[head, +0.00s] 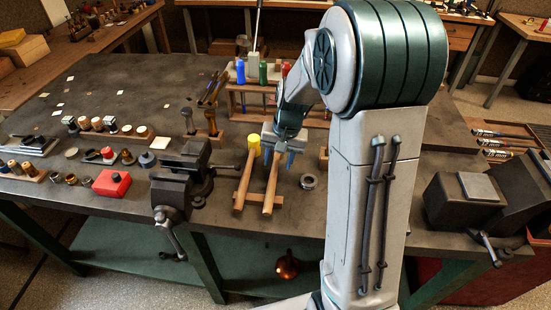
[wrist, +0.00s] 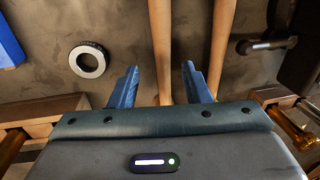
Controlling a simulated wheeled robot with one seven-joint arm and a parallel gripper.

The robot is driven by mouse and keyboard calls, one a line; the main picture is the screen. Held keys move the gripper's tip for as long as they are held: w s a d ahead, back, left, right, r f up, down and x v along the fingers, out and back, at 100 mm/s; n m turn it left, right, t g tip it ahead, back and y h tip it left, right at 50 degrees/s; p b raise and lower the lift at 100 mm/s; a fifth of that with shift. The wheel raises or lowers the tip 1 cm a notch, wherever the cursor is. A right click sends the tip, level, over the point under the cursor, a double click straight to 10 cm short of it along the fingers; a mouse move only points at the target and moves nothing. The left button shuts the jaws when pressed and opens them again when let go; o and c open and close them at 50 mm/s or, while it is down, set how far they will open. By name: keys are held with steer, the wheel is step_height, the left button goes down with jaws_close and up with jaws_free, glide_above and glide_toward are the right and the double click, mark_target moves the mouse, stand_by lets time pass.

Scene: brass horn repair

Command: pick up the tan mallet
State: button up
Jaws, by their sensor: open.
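Two mallets with wooden handles lie side by side on the dark bench. The left one has a yellow head (head: 254,146). The other wooden handle (head: 270,190) runs up under my gripper (head: 278,162), and its head is hidden, so I cannot see its colour. In the wrist view, my gripper (wrist: 160,66) is open, its blue fingers on either side of that wooden handle (wrist: 160,35). The yellow-headed mallet's handle (wrist: 221,35) lies just outside the right finger. I cannot tell how high the fingers are above the bench.
A black vise (head: 182,180) stands left of the mallets, its handle showing in the wrist view (wrist: 265,44). A metal ring (head: 308,182) lies to the right. A wooden rack (head: 235,102) with coloured tools stands behind. A red box (head: 112,183) sits further left.

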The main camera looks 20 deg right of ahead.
mark_target(274, 169)
steer(key=shift+w+a+f+p, duration=0.1)
steer(key=shift+a+f+p, duration=0.1)
steer(key=shift+f, duration=0.7)
steer(key=shift+w+a+f+p, duration=0.1)
steer(key=shift+a+f+p, duration=0.15)
steer(key=shift+f, duration=0.6)
steer(key=shift+w+a+f+p, duration=0.1)
steer(key=shift+a+f+p, duration=0.1)
steer(key=shift+f, duration=0.7)
jaws_close()
